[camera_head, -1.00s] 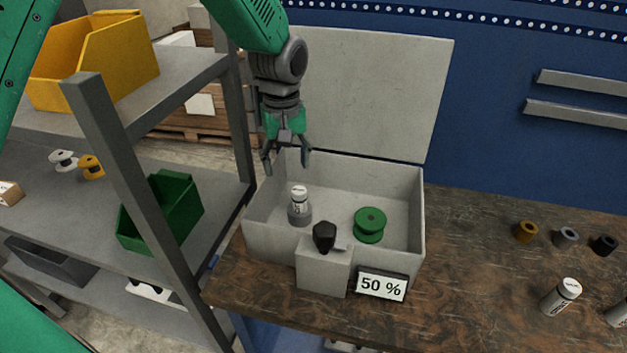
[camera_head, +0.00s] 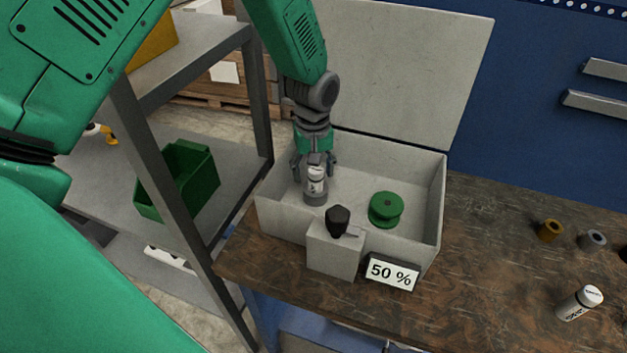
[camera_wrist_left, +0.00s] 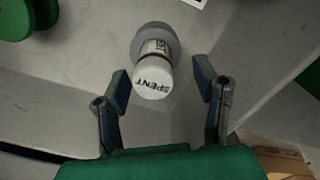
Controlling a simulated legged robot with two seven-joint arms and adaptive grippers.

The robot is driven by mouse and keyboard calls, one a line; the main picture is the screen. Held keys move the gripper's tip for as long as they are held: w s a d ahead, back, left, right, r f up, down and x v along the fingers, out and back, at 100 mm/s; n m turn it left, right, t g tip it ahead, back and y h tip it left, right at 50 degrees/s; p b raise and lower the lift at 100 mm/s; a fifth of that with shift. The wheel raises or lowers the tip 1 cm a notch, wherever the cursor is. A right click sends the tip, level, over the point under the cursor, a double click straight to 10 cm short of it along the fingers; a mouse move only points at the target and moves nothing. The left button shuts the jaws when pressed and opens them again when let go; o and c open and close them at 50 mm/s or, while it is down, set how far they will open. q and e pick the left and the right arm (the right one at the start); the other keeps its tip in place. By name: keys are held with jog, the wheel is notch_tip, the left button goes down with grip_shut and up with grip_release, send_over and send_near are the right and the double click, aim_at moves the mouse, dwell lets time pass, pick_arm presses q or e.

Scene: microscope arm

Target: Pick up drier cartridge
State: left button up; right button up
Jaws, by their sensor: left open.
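A white drier cartridge (camera_head: 315,181) stands upright in a grey holder (camera_head: 315,198) inside the open light-grey box, at its left side. In the left wrist view the cartridge (camera_wrist_left: 152,76) shows its white cap marked "SPENT". My left gripper (camera_head: 316,170) is open, down at the box around the cartridge's top. In the left wrist view its two fingers (camera_wrist_left: 163,88) stand to either side of the cap, with a gap on each side. My right gripper is not in view.
The box (camera_head: 435,215) has a raised lid behind and a black knob (camera_head: 338,220) with a "50 %" sign (camera_head: 392,272) in front. A green spool (camera_head: 386,210) lies inside it. A metal shelf with a green bin (camera_head: 178,182) stands left. Small rings (camera_head: 550,231) lie right.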

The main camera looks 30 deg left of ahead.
aim_at(318, 181)
pick_arm(q)
jog(key=shift+d+f, duration=0.2)
jog(key=shift+f, duration=0.4)
jog(key=shift+d+f, duration=0.2)
jog(key=shift+f, duration=0.4)
jog(key=shift+w+d+f, duration=0.15)
jog(key=shift+d+f, duration=0.05)
jog(key=shift+f, duration=0.05)
jog(key=shift+a, duration=0.4)
jog(key=c, duration=1.3)
jog(key=shift+o, duration=0.2)
